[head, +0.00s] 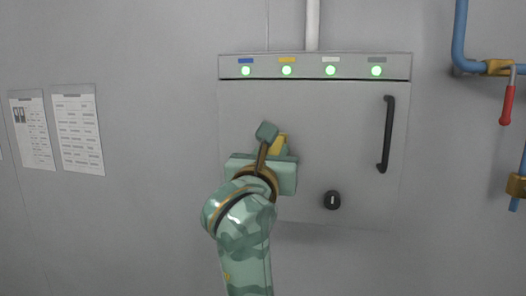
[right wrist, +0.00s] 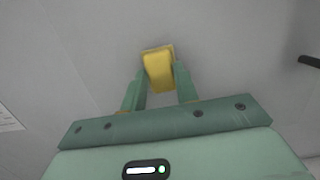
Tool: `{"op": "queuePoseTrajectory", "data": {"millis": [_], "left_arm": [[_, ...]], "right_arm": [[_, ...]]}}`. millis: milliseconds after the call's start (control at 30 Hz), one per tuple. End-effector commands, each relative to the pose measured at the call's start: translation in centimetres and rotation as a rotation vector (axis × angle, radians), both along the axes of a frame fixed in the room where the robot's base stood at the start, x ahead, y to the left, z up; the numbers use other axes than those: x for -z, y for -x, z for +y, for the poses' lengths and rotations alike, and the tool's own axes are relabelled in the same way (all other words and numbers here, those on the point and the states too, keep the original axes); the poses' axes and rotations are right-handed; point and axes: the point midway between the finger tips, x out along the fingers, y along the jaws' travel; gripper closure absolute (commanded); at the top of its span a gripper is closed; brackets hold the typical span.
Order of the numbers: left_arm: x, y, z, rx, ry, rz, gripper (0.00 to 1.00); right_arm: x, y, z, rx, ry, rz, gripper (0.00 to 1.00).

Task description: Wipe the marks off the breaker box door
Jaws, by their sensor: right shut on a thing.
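The breaker box door (head: 345,135) is a grey panel with a black handle on its right and a dark round lock near its lower edge. My right gripper (right wrist: 160,85) is shut on a yellow sponge (right wrist: 158,70). In the head view the gripper (head: 272,150) is in front of the left half of the door, with the sponge (head: 280,143) partly hidden behind it. I cannot tell whether the sponge touches the door. No marks show clearly on the visible part of the door. My left gripper is not in view.
Several green lights (head: 330,70) line the strip above the door. The black handle (head: 386,135) and lock (head: 332,200) stick out from the door. Blue pipes with a red lever (head: 507,105) are at the far right. Two paper sheets (head: 78,130) hang at the left.

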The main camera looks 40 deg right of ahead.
Motion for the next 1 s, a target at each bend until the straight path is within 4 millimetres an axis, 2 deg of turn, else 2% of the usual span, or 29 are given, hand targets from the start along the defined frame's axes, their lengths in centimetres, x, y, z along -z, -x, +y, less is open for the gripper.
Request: {"op": "queuePoseTrajectory", "data": {"millis": [300, 500, 1000], "left_arm": [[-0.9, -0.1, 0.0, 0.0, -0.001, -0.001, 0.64], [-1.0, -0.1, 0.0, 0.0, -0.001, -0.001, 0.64], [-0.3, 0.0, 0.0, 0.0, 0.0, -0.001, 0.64]], "right_arm": [[-0.1, 2.5, -2.0, 0.005, 0.001, -0.001, 0.88], [0.0, 2.8, -1.9, 0.003, 0.0, 0.0, 0.88], [0.1, -0.4, 0.3, 0.001, 0.0, 0.001, 0.88]]}}
